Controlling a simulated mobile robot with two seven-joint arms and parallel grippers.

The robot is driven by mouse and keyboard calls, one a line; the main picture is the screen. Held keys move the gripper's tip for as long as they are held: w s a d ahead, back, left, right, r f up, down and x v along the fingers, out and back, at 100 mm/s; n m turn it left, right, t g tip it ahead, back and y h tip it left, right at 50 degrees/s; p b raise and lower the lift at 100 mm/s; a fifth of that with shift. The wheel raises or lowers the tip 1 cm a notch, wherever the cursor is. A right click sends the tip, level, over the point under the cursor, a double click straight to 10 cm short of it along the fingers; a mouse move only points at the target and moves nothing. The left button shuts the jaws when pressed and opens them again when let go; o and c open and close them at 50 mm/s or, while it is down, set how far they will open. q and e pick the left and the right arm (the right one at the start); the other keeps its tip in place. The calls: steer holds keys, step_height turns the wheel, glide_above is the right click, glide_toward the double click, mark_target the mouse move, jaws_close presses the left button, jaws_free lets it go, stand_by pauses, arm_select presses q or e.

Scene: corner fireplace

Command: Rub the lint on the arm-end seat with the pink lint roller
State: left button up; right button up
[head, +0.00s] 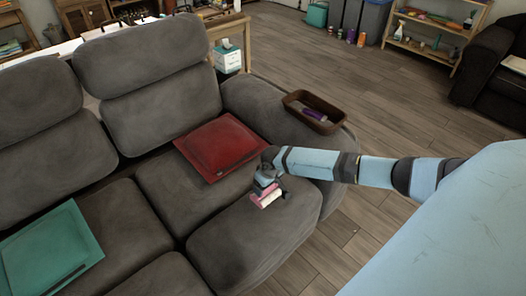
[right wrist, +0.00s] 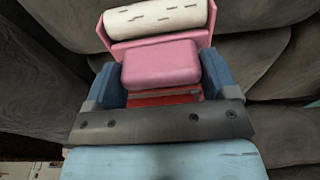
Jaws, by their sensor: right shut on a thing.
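The pink lint roller (head: 266,197) is held in my right gripper (head: 268,180), over the front part of the grey sofa's arm-end seat (head: 235,243). In the right wrist view, the blue fingers (right wrist: 160,80) are shut on either side of its pink handle (right wrist: 160,64). Its white roll (right wrist: 158,17) points away from the gripper and carries several short dark specks. The roll appears at or just above the seat fabric; I cannot tell whether it touches. I cannot make out lint on the seat. My left gripper is not in view.
A red cushion (head: 219,147) lies on the seat behind the gripper. A brown tray (head: 294,102) holding a purple item (head: 314,115) sits on the sofa arm (head: 250,100). A teal cushion (head: 50,250) lies at the left. Open wooden floor is at the right.

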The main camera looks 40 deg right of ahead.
steer(key=shift+r+p, duration=0.8)
steer(key=shift+r, duration=0.35)
